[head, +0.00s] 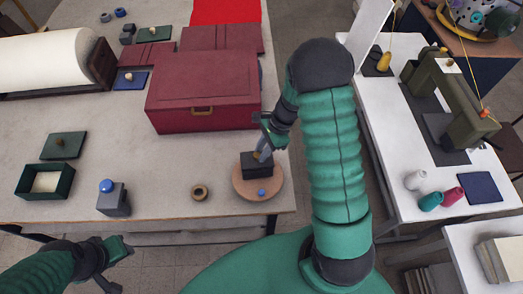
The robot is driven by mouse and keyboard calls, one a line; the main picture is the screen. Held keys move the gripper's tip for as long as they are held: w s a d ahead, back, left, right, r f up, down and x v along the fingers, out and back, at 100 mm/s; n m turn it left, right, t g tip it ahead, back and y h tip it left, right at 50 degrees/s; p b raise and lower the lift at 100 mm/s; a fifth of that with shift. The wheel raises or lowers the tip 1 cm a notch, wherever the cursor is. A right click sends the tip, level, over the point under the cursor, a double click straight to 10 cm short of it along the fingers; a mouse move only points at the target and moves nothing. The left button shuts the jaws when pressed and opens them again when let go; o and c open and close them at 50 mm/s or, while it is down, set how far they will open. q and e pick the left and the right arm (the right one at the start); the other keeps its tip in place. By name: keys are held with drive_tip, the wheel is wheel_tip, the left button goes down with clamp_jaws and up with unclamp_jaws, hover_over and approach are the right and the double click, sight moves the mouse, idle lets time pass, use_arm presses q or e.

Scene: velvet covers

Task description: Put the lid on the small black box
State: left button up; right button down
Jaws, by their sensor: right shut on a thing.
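The small black box (256,171) stands on a round wooden disc (240,188) near the table's right front corner. My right gripper (262,154) points down at the top of the box and is shut on the lid, by a small gold knob. The lid (249,159) is dark, partly hidden by the fingers, and lies at or just above the box top; I cannot tell whether it touches. My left gripper (122,263) is empty, off the table's front edge at lower left, with its fingers apart.
A blue ball (262,191) lies on the disc. A large red case (204,95) is behind. A sewing table (400,160) stands right.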

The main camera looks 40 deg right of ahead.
drive_tip(key=shift+f+b, duration=0.55)
drive_tip(key=shift+f, duration=0.25)
drive_tip(key=c, duration=1.2)
unclamp_jaws()
drive_tip(key=shift+o, duration=0.2)
drive_tip(key=b+v, duration=0.2)
drive_tip(key=v, duration=1.5)
drive_tip(key=s+a+f+n+h+b, duration=0.2)
drive_tip(key=s+a+f+n+b, duration=0.1)
drive_tip(key=a+f+n, duration=0.4)
drive_tip(key=s+a+f+n+t+h+b, duration=0.1)
drive_tip(key=s+a+f+n+b, duration=0.3)
drive_tip(key=n, duration=0.9)
drive_tip(key=shift+s+a+f+n+t+h, duration=0.25)
drive_tip(key=shift+a+f+h, duration=0.45)
drive_tip(key=shift+a+f, duration=1.3)
